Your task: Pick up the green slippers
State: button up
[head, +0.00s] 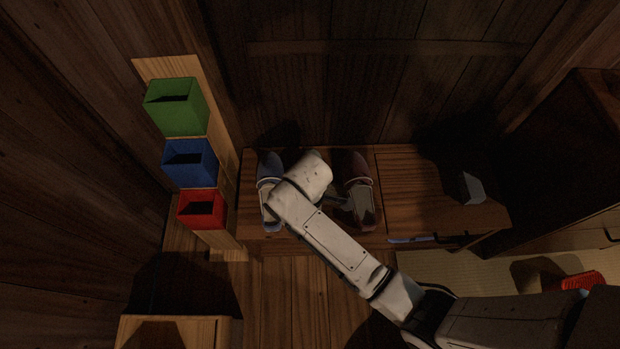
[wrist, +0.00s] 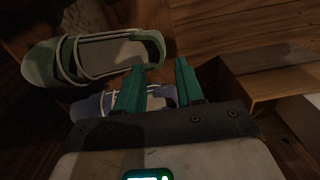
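A green slipper (wrist: 42,66) with pale straps lies at the upper left of the wrist view, its open heel end towards my fingertips. Only one green slipper shows there; in the head view my arm covers the area between the other slippers. My gripper (wrist: 161,68) has two teal fingers standing apart with nothing held between them. The fingertips are just right of and below the green slipper's heel; whether they touch it I cannot tell. A blue slipper (wrist: 90,106) lies partly hidden behind my left finger.
The wooden bench (head: 415,180) also bears the blue slipper (head: 267,168) at left, a dark reddish slipper (head: 358,170) and a small grey object (head: 473,187). Green (head: 180,118), blue (head: 190,168) and red (head: 202,215) boxes hang at left. Cabinets stand at right.

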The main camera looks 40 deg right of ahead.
jog(key=f+b, duration=0.1)
jog(key=f, duration=0.2)
jog(key=f+b, duration=0.1)
jog(key=f, duration=0.1)
jog(key=shift+s+a+f, duration=0.15)
jog(key=shift+s+f, duration=0.05)
jog(key=shift+f, duration=0.2)
jog(key=shift+c, duration=0.4)
grip_shut()
